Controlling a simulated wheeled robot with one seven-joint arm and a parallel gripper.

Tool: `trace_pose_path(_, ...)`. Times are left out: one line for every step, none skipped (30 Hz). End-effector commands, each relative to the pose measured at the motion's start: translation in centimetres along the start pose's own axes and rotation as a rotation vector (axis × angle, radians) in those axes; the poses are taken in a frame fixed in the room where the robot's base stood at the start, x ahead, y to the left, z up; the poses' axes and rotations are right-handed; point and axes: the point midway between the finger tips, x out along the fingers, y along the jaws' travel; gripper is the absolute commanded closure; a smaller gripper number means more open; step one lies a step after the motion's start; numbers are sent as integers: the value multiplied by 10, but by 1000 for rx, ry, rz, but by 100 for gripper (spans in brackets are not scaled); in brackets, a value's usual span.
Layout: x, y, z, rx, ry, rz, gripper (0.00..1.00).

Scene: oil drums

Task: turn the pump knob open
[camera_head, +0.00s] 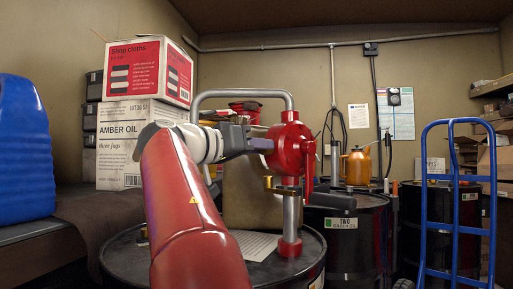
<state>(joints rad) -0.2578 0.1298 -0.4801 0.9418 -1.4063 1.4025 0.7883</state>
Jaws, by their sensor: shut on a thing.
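The red pump (291,148) stands upright on a steel pipe on the black drum (125,262) in front of me. A grey spout pipe (243,93) bends from its top to the left, and a crank with a dark grip (333,201) hangs on its right side. My gripper (262,145) reaches from the left to the pump body's left side and is shut on the pump knob there. The fingers hide the knob, so I cannot see how far it is turned. A small brass part (269,183) sits below the gripper.
A blue jug (22,150) and boxes (148,72) stand on the left bench. A second black drum (345,240) is behind right, with an orange oil can (356,166) beyond. A blue hand truck (425,200) stands at right. A paper sheet (257,244) lies on the near drum.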

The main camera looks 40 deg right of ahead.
Motion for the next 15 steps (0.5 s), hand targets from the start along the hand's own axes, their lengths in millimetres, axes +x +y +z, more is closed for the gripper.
trace_pose_path(0, 0, 0, 0, 0, -1, 96)
trace_pose_path(0, 0, 0, 0, 0, -1, 96)
trace_pose_path(0, 0, 0, -2, 0, -1, 96)
trace_pose_path(0, 0, 0, -4, 0, -1, 96)
trace_pose_path(0, 0, 0, -6, 0, -1, 96)
trace_pose_path(0, 0, 0, -12, 0, -1, 96)
trace_pose_path(0, 0, 0, -18, 0, -1, 96)
trace_pose_path(0, 0, 0, -24, 0, -1, 96)
trace_pose_path(0, 0, 0, -35, 0, -1, 96)
trace_pose_path(0, 0, 0, -47, 0, -1, 96)
trace_pose_path(0, 0, 0, -59, 0, 0, 96)
trace_pose_path(0, 0, 0, -78, 0, 0, 96)
trace_pose_path(0, 0, 0, -95, 0, 0, 96)
trace_pose_path(0, 0, 0, -113, 0, 0, 96)
trace_pose_path(0, 0, 0, -139, 0, 0, 96)
